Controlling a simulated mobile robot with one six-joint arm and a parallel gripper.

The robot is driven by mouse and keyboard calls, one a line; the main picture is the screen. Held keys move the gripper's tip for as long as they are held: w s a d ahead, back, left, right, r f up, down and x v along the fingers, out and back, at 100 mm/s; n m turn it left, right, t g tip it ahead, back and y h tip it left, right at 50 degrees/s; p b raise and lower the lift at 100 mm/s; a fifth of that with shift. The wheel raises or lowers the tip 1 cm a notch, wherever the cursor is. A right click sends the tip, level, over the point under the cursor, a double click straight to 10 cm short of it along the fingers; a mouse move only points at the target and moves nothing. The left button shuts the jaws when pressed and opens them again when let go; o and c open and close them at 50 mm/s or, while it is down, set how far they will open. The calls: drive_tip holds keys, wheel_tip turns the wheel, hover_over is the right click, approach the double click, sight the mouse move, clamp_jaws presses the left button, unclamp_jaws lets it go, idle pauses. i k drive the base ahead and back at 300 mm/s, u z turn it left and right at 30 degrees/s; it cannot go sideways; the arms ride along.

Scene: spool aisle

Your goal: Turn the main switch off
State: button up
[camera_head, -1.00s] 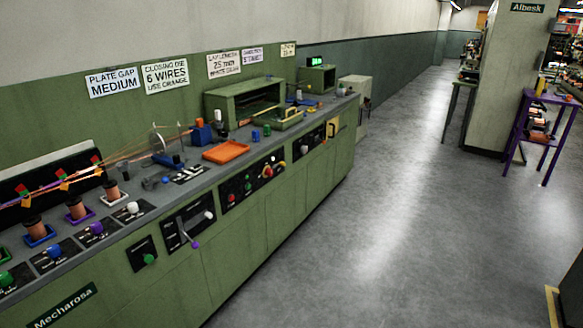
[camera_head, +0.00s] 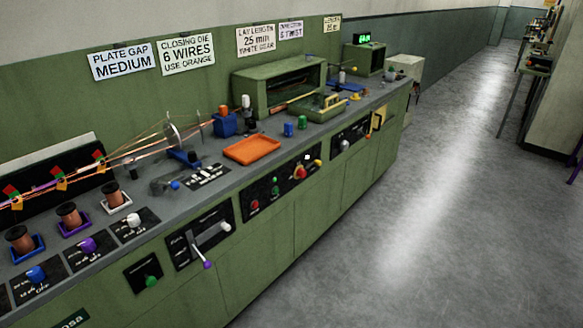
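A long green machine console (camera_head: 285,225) runs along the left wall. Its front has a black control panel (camera_head: 268,191) with a red button (camera_head: 255,205), a green button (camera_head: 275,190), a red knob on yellow (camera_head: 299,173) and a yellow knob (camera_head: 318,163). Left of it, another black panel has a purple-tipped lever (camera_head: 208,264) and a white knob (camera_head: 226,226). A yellow handle (camera_head: 378,120) sits on the front near the far end. The labels are too small to read, so I cannot tell which control is the main switch. My gripper is not in view.
An orange tray (camera_head: 252,149), copper spools (camera_head: 69,215) and a green housing (camera_head: 278,84) stand on the console top. A grey cabinet (camera_head: 405,68) stands past its far end. The grey floor (camera_head: 430,220) to the right is clear; racks stand at far right.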

sight(301, 172)
drive_tip(key=u, duration=0.65)
drive_tip(key=i, duration=0.95)
drive_tip(key=u, duration=0.6)
